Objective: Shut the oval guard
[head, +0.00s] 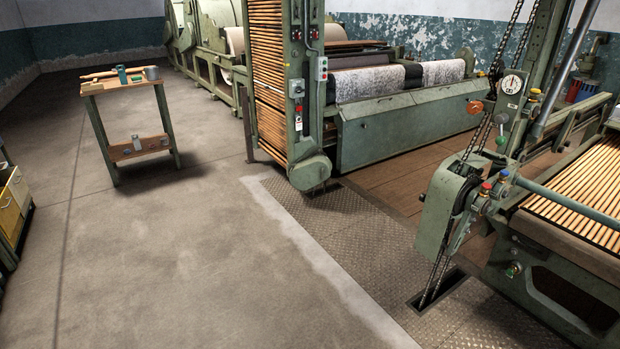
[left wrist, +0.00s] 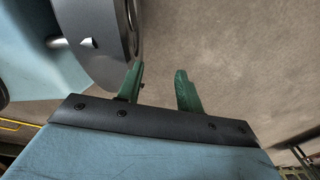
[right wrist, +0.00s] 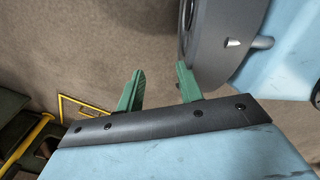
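A green rounded housing (head: 438,212) stands at the right in the head view, with chains and a dark sprocket showing at its right side. Another green round-ended cover (head: 310,172) sits at the foot of the slatted lattice tower (head: 268,75). I cannot tell for sure which of them is the oval guard, or how far it stands open. My left gripper (left wrist: 160,70) has its two green fingers apart with only floor between them. My right gripper (right wrist: 159,70) also has its fingers apart and empty. Neither gripper shows in the head view.
A small wooden workbench (head: 125,85) with tools stands at the left back. Yellow drawers (head: 12,205) are at the left edge. The slatted feed table (head: 590,195) is at the right. A chain slot (head: 438,290) opens in the tread plate. The concrete floor in front is clear.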

